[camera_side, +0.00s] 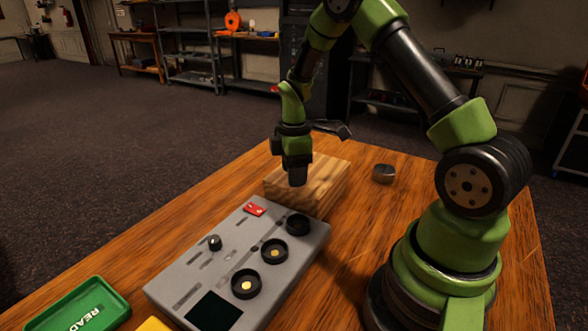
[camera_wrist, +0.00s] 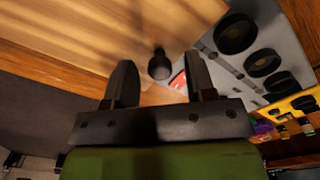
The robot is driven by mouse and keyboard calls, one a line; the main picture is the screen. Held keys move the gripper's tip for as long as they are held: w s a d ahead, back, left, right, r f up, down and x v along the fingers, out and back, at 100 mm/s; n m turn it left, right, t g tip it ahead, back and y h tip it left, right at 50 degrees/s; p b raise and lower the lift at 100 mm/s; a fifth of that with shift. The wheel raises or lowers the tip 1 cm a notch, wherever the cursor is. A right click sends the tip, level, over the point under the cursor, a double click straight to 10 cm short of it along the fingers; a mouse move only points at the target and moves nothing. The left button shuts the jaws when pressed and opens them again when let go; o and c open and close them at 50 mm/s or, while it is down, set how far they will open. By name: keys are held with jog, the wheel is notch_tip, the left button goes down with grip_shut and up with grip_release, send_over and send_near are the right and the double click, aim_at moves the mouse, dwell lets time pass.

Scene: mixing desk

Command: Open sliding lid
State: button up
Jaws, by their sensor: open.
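A wooden box (camera_side: 325,186) with a light wood top stands on the table behind the grey mixing desk. The wrist view shows its wood-grained lid (camera_wrist: 85,25), with a small dark knob (camera_wrist: 159,68) near one edge. My gripper (camera_side: 297,180) points down over the box, close to its top. In the wrist view my gripper (camera_wrist: 161,62) is open, with one finger on each side of the knob and visible gaps between. I cannot tell the exact height of the fingertips above the lid. The side view hides the knob behind my gripper.
The grey mixing desk (camera_side: 190,270), with black dials (camera_side: 273,251) and a red button (camera_side: 254,209), lies in front of the box. A small metal container (camera_side: 384,174) stands right of it. A green tray (camera_side: 120,305) and a yellow tray (camera_side: 153,325) are at the front left.

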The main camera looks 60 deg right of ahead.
aim_at(319, 161)
grip_shut()
jog(key=d, duration=1.2)
grip_release()
notch_tip(319, 161, up, 10)
